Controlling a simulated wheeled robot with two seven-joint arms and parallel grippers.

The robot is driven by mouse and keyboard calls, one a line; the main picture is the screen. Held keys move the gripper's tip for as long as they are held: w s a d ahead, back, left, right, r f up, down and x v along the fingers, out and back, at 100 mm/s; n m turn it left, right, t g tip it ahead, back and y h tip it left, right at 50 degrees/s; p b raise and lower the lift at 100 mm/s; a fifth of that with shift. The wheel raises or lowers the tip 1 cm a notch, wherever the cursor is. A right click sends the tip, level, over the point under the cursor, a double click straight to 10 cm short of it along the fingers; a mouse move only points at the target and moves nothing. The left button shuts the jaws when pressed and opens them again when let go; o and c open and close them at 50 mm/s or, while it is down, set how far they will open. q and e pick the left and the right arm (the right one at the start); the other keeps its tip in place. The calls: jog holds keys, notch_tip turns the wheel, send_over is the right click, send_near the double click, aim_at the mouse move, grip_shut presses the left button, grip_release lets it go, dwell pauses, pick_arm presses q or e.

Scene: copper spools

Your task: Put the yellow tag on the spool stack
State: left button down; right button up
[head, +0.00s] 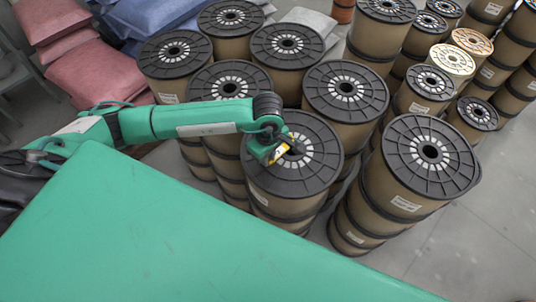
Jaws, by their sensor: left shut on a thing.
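The yellow tag (280,152) is held in my left gripper (279,150), whose green arm reaches in from the left. The gripper is shut on the tag, over the black top flange of a spool stack (292,190) in the middle. Whether the tag touches the flange cannot be told. The gripper and arm hide part of that flange and of the spool behind it. My right gripper is not in view.
Several other brown spool stacks with black flanges crowd behind, and one stack (415,185) stands at the right. Pink sacks (98,68) are piled at the upper left. Bare grey floor (480,240) shows at the lower right.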

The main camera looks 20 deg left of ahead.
pick_arm(q)
jog(key=c, duration=1.4)
grip_release()
jog(key=shift+c, duration=0.2)
jog(key=shift+r+p, duration=0.25)
jog(key=shift+p, duration=0.15)
notch_tip(320, 180, up, 12)
jog(key=b, duration=0.4)
jog(key=shift+f, duration=0.15)
